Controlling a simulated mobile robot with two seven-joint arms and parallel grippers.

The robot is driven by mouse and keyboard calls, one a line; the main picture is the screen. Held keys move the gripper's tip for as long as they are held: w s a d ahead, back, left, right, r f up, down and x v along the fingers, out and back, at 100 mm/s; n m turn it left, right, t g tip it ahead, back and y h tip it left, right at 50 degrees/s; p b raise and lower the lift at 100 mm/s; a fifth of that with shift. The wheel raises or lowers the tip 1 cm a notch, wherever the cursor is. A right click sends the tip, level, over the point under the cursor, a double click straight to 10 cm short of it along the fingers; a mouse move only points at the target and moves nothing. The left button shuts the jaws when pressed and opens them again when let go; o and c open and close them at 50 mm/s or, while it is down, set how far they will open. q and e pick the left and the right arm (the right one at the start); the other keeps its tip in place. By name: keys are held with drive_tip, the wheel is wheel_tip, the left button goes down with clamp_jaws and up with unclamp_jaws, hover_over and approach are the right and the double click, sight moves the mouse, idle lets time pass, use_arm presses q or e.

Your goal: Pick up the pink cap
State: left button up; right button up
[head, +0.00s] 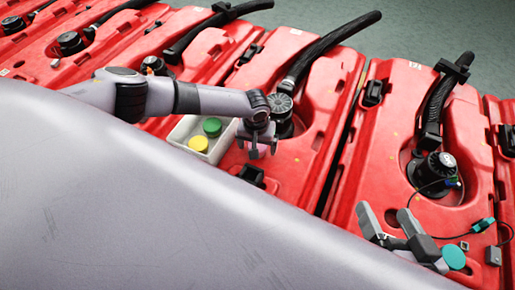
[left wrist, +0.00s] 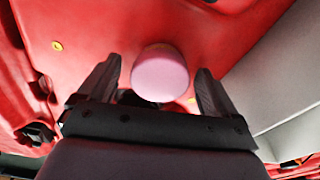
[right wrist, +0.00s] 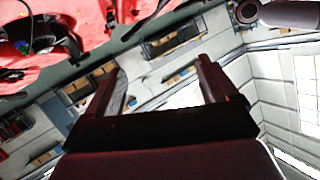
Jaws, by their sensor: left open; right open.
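The pink cap (left wrist: 160,77) shows in the left wrist view as a round pink piece against the red tank surface. It appears between the two open fingers of my left gripper (left wrist: 157,72), with a gap on each side; I cannot tell how far it is beyond the fingertips. In the head view my left gripper (head: 262,152) points down beside a light grey bin. My right gripper (head: 388,218) is open and empty over the tank at the lower right, away from the cap.
The grey bin (head: 178,132) holds a green cap (head: 212,127) and a yellow cap (head: 198,143). A teal disc (head: 453,257) is beside my right gripper. Red tanks (head: 345,150) with black hoses (head: 335,42) fill the area. A thin cable (head: 418,238) runs near the right gripper.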

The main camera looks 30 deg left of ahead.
use_arm(q)
drive_tip(key=c, duration=1.2)
